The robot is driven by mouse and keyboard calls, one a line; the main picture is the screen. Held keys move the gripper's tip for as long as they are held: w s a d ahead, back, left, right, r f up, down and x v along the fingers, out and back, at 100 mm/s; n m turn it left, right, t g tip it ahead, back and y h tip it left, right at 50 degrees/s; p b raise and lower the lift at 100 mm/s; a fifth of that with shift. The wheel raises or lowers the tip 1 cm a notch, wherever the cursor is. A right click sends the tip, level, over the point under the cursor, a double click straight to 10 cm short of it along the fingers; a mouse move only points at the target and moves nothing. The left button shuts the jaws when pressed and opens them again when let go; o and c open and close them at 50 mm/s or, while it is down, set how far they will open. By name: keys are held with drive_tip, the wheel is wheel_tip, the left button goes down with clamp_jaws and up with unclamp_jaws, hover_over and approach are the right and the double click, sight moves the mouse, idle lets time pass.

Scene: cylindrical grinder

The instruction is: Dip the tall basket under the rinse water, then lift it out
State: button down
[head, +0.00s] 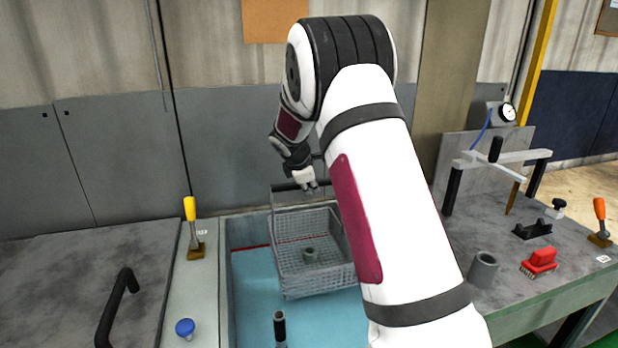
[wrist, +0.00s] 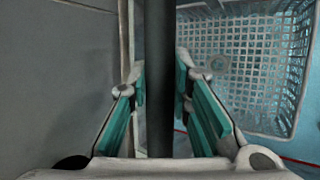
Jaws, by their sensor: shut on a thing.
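The tall basket (head: 292,254) is a grey mesh basket with a high frame and a dark bar handle (head: 284,187). My gripper (head: 308,184) is shut on this handle, which runs between the fingers (wrist: 160,82) in the wrist view. The basket hangs below and holds a small grey ring-shaped part (head: 310,255). It is at the back of the tank of blue rinse water (head: 258,305). I cannot tell whether its bottom touches the water. In the wrist view the basket (wrist: 288,122) shows at upper right. My arm hides its right side in the head view.
A black-gripped handle (head: 279,325) stands at the tank's front. On the left are a grey lid (head: 60,270) with a black handle, a yellow-handled brush (head: 191,225) and a blue knob (head: 185,327). The right bench holds a grey cylinder (head: 483,270) and a red brush (head: 540,262).

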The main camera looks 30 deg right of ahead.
drive_tip(key=b, duration=0.4)
hover_over(310, 253)
drive_tip(key=s+a, duration=0.1)
drive_tip(key=shift+f, duration=6.35)
drive_tip(key=shift+s+f+b, duration=0.1)
drive_tip(key=shift+f+b, duration=2.95)
drive_tip(key=shift+f, duration=3.8)
